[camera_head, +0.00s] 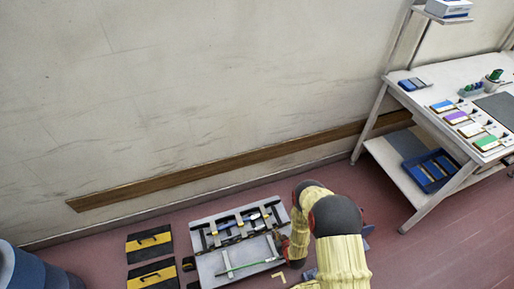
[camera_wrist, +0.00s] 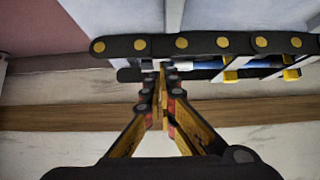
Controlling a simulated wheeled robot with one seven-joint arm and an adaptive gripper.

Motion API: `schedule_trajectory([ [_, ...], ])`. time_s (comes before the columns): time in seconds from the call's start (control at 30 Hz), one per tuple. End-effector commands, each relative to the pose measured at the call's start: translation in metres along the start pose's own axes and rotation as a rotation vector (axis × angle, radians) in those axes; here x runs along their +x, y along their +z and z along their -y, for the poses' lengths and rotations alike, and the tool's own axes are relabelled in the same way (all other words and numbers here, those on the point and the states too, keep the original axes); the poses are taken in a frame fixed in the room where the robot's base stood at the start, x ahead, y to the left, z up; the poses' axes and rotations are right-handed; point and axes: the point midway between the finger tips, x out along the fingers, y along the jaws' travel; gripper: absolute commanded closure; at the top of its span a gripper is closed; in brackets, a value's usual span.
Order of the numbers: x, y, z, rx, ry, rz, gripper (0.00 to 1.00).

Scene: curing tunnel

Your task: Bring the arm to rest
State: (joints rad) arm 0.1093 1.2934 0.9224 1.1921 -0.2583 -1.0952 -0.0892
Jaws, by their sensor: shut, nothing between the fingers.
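My gripper (camera_wrist: 161,75) shows in the wrist view with its yellow and black fingers together and nothing between them. Its tips point toward a dark bar with yellow round spots (camera_wrist: 200,44); I cannot tell whether they touch it. In the head view my yellow-sleeved arm reaches down beside the right side of a grey tool tray (camera_head: 208,266). The gripper is mostly hidden there behind the arm.
The tray holds several tools on the red floor (camera_head: 450,245). Two black and yellow cases (camera_head: 149,241) lie left of it. A white workbench (camera_head: 432,112) with a lower shelf stands at right. A wall with a wooden rail (camera_head: 215,174) runs behind.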

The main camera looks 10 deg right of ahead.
Motion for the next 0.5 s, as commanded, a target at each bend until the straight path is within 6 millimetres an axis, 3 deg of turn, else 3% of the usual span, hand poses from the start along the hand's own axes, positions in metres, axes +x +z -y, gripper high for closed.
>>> schedule_trajectory([
  [0.17, 0.001, -0.006, -0.002, -0.001, 0.002, 0.000, 1.00],
  [0.27, 0.005, -0.030, -0.009, -0.007, 0.008, 0.003, 1.00],
  [0.37, 0.009, -0.074, -0.022, -0.014, 0.020, 0.013, 1.00],
  [0.5, 0.005, -0.151, -0.041, -0.024, 0.042, 0.040, 1.00],
])
